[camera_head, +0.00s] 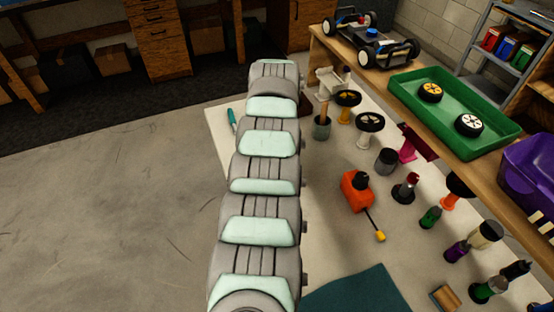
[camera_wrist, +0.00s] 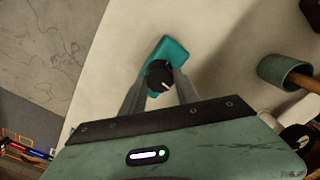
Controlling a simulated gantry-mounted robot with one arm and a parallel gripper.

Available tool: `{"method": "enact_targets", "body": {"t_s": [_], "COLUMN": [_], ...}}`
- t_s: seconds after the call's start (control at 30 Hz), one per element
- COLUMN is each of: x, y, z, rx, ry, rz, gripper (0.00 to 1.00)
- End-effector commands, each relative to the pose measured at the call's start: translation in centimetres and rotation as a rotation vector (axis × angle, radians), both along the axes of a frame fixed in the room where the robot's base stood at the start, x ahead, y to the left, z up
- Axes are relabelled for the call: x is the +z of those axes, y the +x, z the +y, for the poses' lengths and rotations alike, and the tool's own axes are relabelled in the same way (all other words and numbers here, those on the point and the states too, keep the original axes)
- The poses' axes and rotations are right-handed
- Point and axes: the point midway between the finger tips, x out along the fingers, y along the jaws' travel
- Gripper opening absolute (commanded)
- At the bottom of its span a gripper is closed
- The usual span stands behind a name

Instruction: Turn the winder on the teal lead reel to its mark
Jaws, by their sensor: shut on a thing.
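The teal lead reel (camera_wrist: 172,50) lies near the left edge of the pale tabletop, and in the head view a part of it (camera_head: 232,118) shows left of my arm. Its black round winder (camera_wrist: 158,70) carries a white pointer line. My gripper (camera_wrist: 162,82) is shut on the winder, with a finger on each side in the wrist view. The reel's mark cannot be made out. In the head view my own arm hides the gripper and the winder.
A grey-teal cup (camera_wrist: 282,70) with a wooden handle stands right of the gripper; it also shows in the head view (camera_head: 321,130). An orange-red tool (camera_head: 356,190) and several bottles stand farther right. A green tray (camera_head: 402,82) lies on the raised shelf.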

Motion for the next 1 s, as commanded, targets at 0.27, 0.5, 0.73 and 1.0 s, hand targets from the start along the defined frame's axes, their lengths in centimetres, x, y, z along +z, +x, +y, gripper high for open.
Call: {"method": "enact_targets", "body": {"t_s": [0.27, 0.5, 0.73, 1.0], "x": [-0.1, 0.0, 1.2, 3.4], "y": [0.0, 0.0, 0.0, 0.0], "z": [0.0, 0.0, 0.0, 0.0], "rx": [0.045, 0.044, 0.044, 0.044], "ry": [0.000, 0.000, 0.000, 0.000], "rz": [0.001, 0.000, -0.001, -0.001], "gripper": [0.55, 0.55, 0.55, 0.55]}}
